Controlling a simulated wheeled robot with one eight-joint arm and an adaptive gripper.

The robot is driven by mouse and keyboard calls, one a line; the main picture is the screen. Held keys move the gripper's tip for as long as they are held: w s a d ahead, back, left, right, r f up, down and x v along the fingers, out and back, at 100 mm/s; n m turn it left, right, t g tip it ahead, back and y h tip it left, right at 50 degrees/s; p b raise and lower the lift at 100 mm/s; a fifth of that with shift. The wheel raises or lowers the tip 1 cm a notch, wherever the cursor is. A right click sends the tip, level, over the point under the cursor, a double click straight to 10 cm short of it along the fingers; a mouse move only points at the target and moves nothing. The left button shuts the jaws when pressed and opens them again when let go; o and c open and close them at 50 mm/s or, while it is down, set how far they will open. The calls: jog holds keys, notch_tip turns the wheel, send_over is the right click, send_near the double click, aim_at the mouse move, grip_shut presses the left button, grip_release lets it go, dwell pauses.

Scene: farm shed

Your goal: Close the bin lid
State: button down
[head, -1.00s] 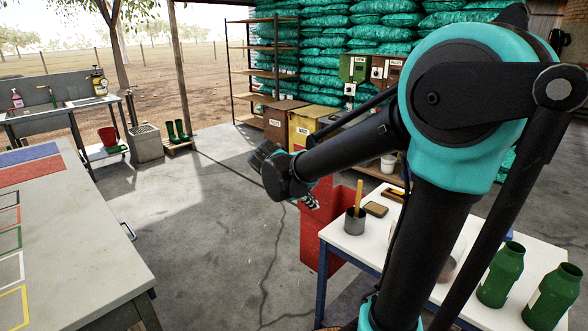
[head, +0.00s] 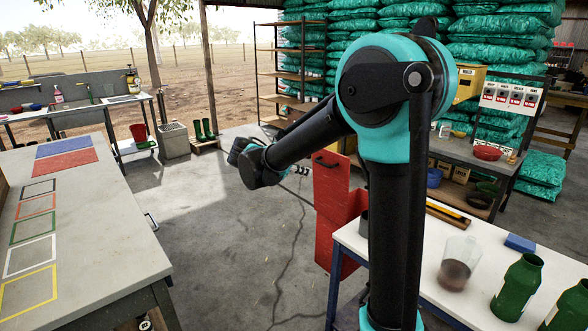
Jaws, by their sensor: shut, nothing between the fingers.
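A red bin (head: 335,243) stands on the floor just left of the white table. Its red lid (head: 331,188), with a dark handle near the top, is raised and stands steeply above the body. My arm's dark wrist is to the left of the lid. My gripper (head: 302,171) shows only as small metallic tips past the wrist, left of the lid in the picture and shut with nothing held. Most of the gripper is hidden behind the wrist, and I cannot tell whether it touches the lid.
The white table (head: 480,297) at the right holds green bottles (head: 518,288), a clear beaker (head: 459,262) and a blue block (head: 520,243). A grey workbench (head: 100,255) with coloured outlines fills the left. Open concrete floor (head: 230,245) lies between them.

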jog(key=shift+w+d+r, duration=0.15)
jog(key=shift+w+d, duration=0.6)
jog(key=shift+d, duration=0.3)
jog(key=shift+w+d+r, duration=0.1)
jog(key=shift+w+d, duration=0.6)
jog(key=shift+d, duration=0.3)
jog(key=shift+w+d, duration=0.1)
